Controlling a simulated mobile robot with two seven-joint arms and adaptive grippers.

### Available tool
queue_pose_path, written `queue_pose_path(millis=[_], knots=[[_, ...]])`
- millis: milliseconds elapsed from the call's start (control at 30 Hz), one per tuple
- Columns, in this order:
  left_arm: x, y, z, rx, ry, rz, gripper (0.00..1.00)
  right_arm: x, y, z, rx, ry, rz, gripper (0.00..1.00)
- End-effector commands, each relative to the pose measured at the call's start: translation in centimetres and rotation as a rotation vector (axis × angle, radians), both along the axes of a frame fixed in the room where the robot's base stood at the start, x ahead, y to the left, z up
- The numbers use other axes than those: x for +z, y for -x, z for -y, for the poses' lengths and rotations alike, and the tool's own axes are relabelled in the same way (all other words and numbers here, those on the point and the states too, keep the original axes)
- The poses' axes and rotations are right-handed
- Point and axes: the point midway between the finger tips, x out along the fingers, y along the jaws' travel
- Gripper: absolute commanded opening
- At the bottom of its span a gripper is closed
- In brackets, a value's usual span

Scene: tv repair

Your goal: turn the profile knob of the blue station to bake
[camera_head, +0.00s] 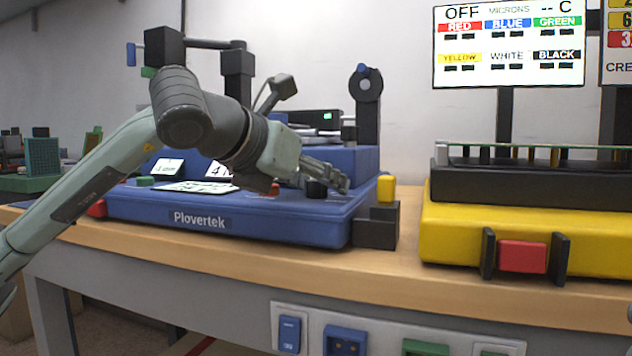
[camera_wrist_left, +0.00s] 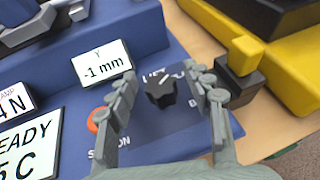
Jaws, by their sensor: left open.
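The blue station (camera_head: 270,222), marked Plovertek, stands on the wooden bench. Its black profile knob (camera_head: 316,189) is on the top panel near the right end, partly hidden by my left gripper (camera_head: 335,180). In the left wrist view the knob (camera_wrist_left: 160,90) has a light pointer line slanting to the upper right. My left gripper (camera_wrist_left: 165,92) is open, with one finger on each side of the knob and visible gaps between. Panel lettering around the knob is partly covered by the fingers; a "B" shows near the right finger. My right gripper is not in view.
An orange-red button (camera_wrist_left: 97,120) is close to the left finger. A yellow block (camera_head: 386,188) on black blocks stands at the station's right end. A yellow station (camera_head: 450,235) is farther right. A display (camera_head: 510,45) hangs behind.

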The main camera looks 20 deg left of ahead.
Motion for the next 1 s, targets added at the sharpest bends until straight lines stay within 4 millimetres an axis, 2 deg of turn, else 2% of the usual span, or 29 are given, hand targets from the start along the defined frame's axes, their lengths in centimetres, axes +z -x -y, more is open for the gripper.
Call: queue_pose_path(millis=[67,400,467,767,1000], knots=[[-0.01,0.01,0.01,0.000,0.000,0.000,0.48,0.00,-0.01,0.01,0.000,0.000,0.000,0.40],[-0.01,0.03,0.00,0.000,0.000,0.000,0.06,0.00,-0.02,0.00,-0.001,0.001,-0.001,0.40],[-0.01,0.03,0.00,0.000,0.000,0.000,0.00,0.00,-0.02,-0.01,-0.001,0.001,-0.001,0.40],[-0.15,0.00,-0.04,-0.042,0.002,-0.003,0.00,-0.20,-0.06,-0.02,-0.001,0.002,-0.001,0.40],[-0.15,-0.08,-0.15,-0.182,0.004,-0.003,0.00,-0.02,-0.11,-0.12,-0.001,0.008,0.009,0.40]])
